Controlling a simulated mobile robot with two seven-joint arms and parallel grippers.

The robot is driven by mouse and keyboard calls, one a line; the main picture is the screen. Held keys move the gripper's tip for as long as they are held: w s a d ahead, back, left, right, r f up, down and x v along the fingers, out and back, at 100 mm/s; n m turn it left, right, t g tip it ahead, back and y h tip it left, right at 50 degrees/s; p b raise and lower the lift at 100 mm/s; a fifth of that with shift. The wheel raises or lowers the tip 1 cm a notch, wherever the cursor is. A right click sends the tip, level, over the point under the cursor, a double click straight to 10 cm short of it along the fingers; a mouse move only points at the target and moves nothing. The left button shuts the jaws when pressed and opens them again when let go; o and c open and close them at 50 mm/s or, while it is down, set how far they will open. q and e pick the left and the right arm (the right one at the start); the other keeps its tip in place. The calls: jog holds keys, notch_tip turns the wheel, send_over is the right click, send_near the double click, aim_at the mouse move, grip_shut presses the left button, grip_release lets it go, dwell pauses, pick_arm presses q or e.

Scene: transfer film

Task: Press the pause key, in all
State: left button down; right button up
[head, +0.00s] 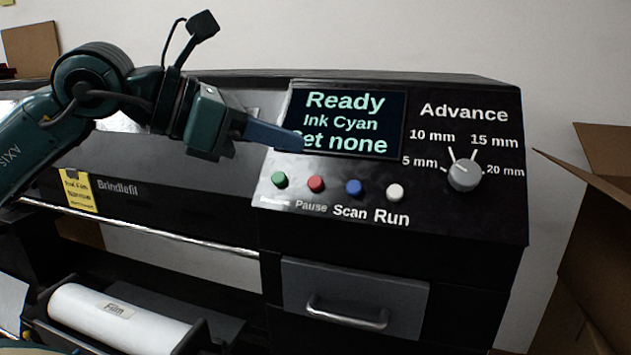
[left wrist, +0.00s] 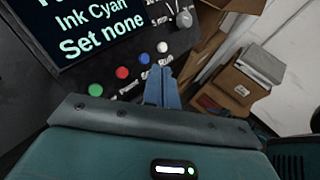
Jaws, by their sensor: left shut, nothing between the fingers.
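The printer's panel has a row of round keys: green (head: 279,180), red (head: 316,183), blue (head: 353,187) and white (head: 394,192). "Pause" is printed below the red key, "Scan" below the blue and "Run" below the white; the green key's label is too blurred to read. My left gripper (head: 301,141) is shut and empty, in front of the display's lower left corner and above the keys in the picture. In the left wrist view its blue fingertips (left wrist: 161,72) appear just below the white and blue keys, while the red key (left wrist: 122,72) shows clear to their left. Contact is not visible.
The display (head: 345,120) reads "Ready, Ink Cyan, Set none". An Advance knob (head: 465,175) is right of the keys. Below are a drawer (head: 355,288) with a handle and a film roll (head: 120,318). Cardboard boxes (head: 600,240) stand at the right.

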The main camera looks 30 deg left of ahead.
aim_at(315, 183)
pick_arm(q)
jog(key=shift+w+a+f+p, duration=0.25)
jog(key=shift+w+f+p, duration=0.05)
jog(key=shift+w+f, duration=0.75)
jog(key=shift+w+a+f+p, duration=0.2)
jog(key=shift+w+f+p, duration=0.1)
jog(key=shift+w+f, duration=0.7)
jog(key=shift+w+a+f+p, duration=0.25)
jog(key=shift+w+f+p, duration=0.05)
jog(key=shift+w+f, duration=0.75)
pick_arm(e)
jog(key=shift+w+d+r, duration=0.1)
jog(key=shift+d+r, duration=0.05)
jog(key=shift+d, duration=0.3)
pick_arm(q)
jog(key=shift+s, duration=0.1)
pick_arm(e)
jog(key=shift+r, duration=0.1)
pick_arm(q)
jog(key=shift+w+a+f, duration=0.1)
jog(key=shift+w+f, duration=0.2)
pick_arm(e)
jog(key=shift+r, duration=0.2)
